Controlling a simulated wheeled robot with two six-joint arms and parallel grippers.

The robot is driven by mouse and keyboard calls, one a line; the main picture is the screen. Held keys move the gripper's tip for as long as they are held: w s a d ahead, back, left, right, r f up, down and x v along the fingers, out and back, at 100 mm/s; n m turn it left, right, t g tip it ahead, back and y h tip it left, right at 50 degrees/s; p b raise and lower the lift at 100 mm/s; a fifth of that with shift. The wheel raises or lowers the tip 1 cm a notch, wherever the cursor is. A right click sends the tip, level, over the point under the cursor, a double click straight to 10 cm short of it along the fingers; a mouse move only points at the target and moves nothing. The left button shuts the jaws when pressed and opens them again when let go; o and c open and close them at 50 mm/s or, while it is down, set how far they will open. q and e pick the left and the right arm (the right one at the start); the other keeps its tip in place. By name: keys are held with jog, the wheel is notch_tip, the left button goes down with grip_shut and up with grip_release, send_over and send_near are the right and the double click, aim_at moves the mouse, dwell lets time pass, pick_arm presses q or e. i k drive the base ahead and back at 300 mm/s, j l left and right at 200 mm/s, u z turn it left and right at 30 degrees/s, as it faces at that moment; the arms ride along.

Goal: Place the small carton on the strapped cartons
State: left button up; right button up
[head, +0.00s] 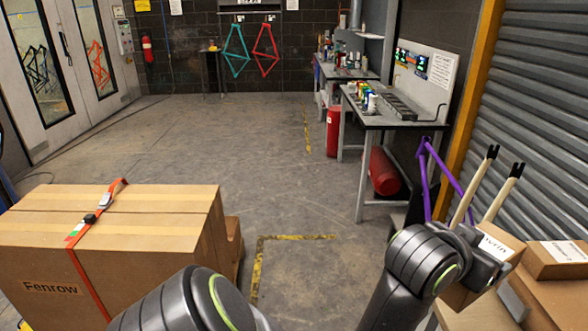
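The strapped cartons (150,262) stand at the lower left in the head view. They form a large brown block marked "Fenrow", with pale tape and an orange strap with a dark buckle over the top. A small carton (511,243) with a white label is at the lower right, partly hidden behind my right wrist. My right gripper (488,268) is at this carton; its fingertips are hidden, so I cannot tell whether it grips it. My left arm shows at the bottom centre, but its gripper is out of view.
Another small carton (558,262) lies on a larger carton (562,303) at the right edge. Two cream prongs (500,196) with black tips and a purple frame (424,176) rise behind my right arm. A workbench (385,121) stands beyond. The middle floor is clear.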

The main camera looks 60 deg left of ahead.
aim_at(163, 217)
jog(key=u, duration=1.5)
jog(key=i+j+u, duration=0.1)
jog(key=u, duration=0.3)
jog(key=i+u, duration=0.15)
jog(key=u, duration=0.2)
jog(key=i+u, duration=0.15)
jog(key=u, duration=0.25)
jog(key=i+l, duration=0.15)
jog(key=i, duration=0.6)
jog(key=i+l, duration=0.15)
jog(key=i, duration=0.65)
